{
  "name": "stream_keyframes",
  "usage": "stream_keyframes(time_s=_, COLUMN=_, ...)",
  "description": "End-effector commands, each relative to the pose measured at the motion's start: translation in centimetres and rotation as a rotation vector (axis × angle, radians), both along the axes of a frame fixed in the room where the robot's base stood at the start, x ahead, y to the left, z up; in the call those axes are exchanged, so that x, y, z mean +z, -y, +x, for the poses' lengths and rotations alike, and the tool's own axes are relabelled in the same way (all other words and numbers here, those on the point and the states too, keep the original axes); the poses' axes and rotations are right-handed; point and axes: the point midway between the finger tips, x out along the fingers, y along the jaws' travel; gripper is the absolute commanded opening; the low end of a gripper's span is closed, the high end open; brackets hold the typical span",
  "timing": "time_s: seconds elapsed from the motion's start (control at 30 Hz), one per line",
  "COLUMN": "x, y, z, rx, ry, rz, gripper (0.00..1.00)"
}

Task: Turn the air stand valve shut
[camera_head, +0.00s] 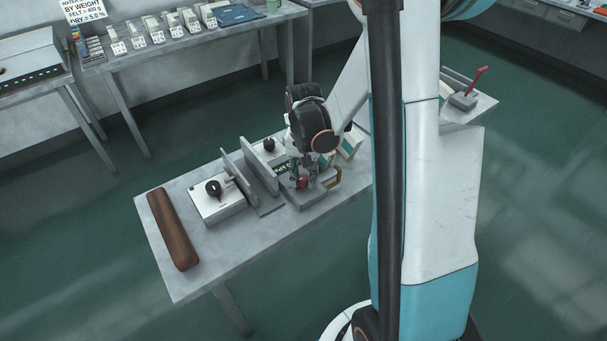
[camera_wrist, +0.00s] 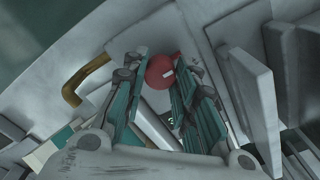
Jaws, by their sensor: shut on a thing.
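The air stand is a grey block (camera_head: 308,196) on the table, with a red valve knob (camera_head: 302,182) at its front and a bent brass pipe (camera_head: 334,178) at its right. My gripper (camera_wrist: 158,82) is shut on the red knob. In the head view my gripper (camera_head: 303,172) points down at the stand, and my wrist hides part of it.
Upright grey plates (camera_head: 262,170) stand close left of the air stand. A white box with a black knob (camera_head: 216,200) and a brown roll (camera_head: 172,229) lie farther left. White boxes (camera_head: 351,142) stand behind my gripper. The table's front strip is clear.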

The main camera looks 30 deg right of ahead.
Motion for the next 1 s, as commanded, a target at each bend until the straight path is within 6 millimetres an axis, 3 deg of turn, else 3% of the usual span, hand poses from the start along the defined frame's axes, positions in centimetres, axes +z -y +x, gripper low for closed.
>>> stream_keyframes(time_s=0.37, x=-0.04, y=-0.01, z=-0.01, rx=0.22, ry=0.0, rz=0.0, gripper=0.03)
stream_keyframes(time_s=1.0, x=-0.05, y=-0.01, z=0.01, rx=0.827, ry=0.0, rz=0.0, gripper=0.03)
